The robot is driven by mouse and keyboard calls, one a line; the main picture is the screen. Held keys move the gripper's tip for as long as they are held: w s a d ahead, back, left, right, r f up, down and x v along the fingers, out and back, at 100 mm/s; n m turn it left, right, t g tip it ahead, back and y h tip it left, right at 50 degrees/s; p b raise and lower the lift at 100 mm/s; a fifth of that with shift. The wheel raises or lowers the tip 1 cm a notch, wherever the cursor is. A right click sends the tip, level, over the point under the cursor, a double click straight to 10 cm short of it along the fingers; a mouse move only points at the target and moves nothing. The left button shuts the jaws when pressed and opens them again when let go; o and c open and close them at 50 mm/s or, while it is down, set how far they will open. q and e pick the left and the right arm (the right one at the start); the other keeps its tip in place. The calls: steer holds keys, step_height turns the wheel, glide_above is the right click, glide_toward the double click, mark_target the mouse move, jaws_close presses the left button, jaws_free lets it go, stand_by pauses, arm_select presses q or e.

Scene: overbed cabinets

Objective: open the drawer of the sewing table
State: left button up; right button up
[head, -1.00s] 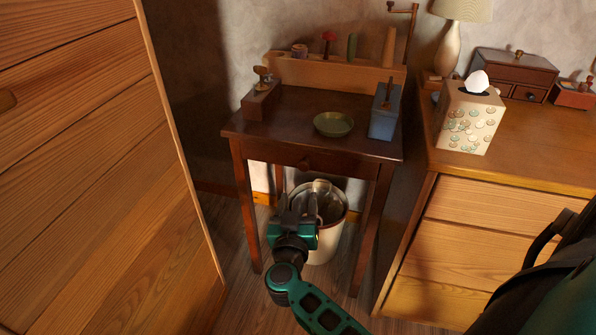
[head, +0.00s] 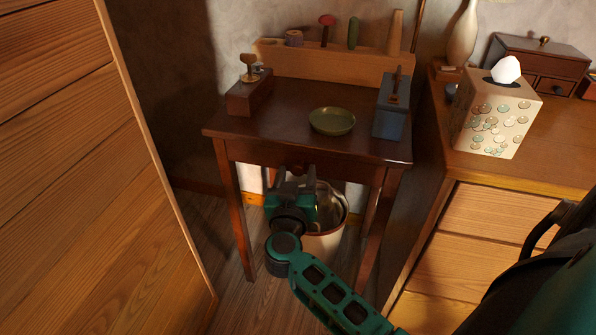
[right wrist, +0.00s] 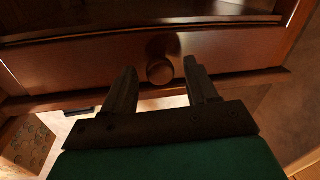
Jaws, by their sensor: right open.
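The sewing table (head: 270,146) is a small dark wooden table with thin legs, in the middle of the head view. Its drawer front sits under the top and looks closed. In the right wrist view the drawer (right wrist: 225,57) has a round wooden knob (right wrist: 160,71). My right gripper (head: 293,177) is in front of the drawer, partly covering the knob in the head view. In the right wrist view the right gripper (right wrist: 160,80) is open, one finger on each side of the knob, not closed on it. My left gripper is not in view.
On the tabletop are a green dish (head: 332,121), a blue-grey box (head: 391,108) and a wooden block (head: 249,95). A wooden cabinet (head: 90,180) is at left, a dresser (head: 480,225) with a tissue box (head: 497,120) at right.

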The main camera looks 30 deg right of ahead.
steer(key=shift+w+d, duration=0.25)
steer(key=shift+c, duration=0.4)
jaws_close()
